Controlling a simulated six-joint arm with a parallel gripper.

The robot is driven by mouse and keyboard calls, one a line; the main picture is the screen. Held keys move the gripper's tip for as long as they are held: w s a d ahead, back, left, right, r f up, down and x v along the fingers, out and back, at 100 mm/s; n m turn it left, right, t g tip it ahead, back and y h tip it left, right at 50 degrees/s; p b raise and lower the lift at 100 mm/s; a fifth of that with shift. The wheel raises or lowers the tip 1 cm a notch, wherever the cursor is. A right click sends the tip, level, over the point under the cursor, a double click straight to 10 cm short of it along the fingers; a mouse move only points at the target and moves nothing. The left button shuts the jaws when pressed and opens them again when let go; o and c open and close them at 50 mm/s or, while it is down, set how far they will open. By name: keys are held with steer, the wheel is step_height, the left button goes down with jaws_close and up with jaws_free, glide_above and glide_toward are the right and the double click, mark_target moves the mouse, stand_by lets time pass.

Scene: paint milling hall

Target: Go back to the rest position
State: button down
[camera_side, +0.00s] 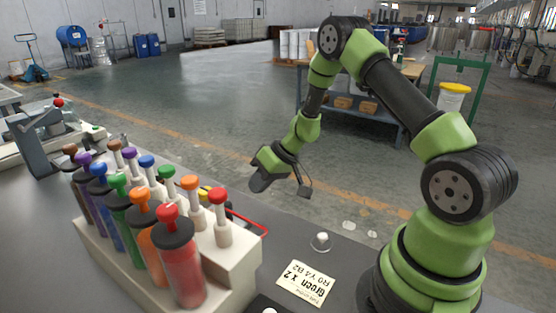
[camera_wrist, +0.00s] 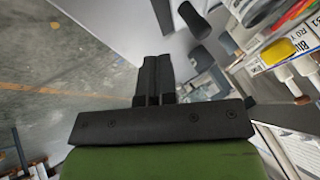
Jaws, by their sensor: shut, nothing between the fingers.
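My gripper (camera_side: 258,184) hangs in the air in the side view, right of and behind the rack (camera_side: 235,272) of coloured paint tubes. In the wrist view my gripper (camera_wrist: 158,62) shows two dark fingers pressed together with nothing between them. It touches nothing that I can see. My green and black arm is bent, with its elbow high and its forearm reaching down to the left.
The rack holds several capped tubes, among them a red one (camera_side: 181,265). A label card (camera_side: 306,284) and a small clear piece with a white top (camera_side: 322,241) lie on the grey bench. A lever device (camera_side: 38,145) stands at the left. A blue workbench (camera_side: 350,112) stands behind.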

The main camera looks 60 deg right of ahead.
steer(key=v, duration=0.8)
steer(key=s+a+r, duration=0.2)
steer(key=a+r, duration=0.3)
steer(key=r, duration=0.1)
steer(key=s+a+r, duration=0.3)
steer(key=a+r, duration=0.2)
steer(key=r, duration=0.2)
steer(key=s+a+r+m+h, duration=0.1)
steer(key=s+a+r, duration=0.1)
steer(key=s, duration=0.4)
steer(key=s+a+r+m+t+h, duration=0.1)
steer(key=s+a+r, duration=0.1)
steer(key=s, duration=0.5)
steer(key=shift+a+r, duration=0.3)
steer(key=shift+r, duration=0.5)
steer(key=shift+s, duration=0.1)
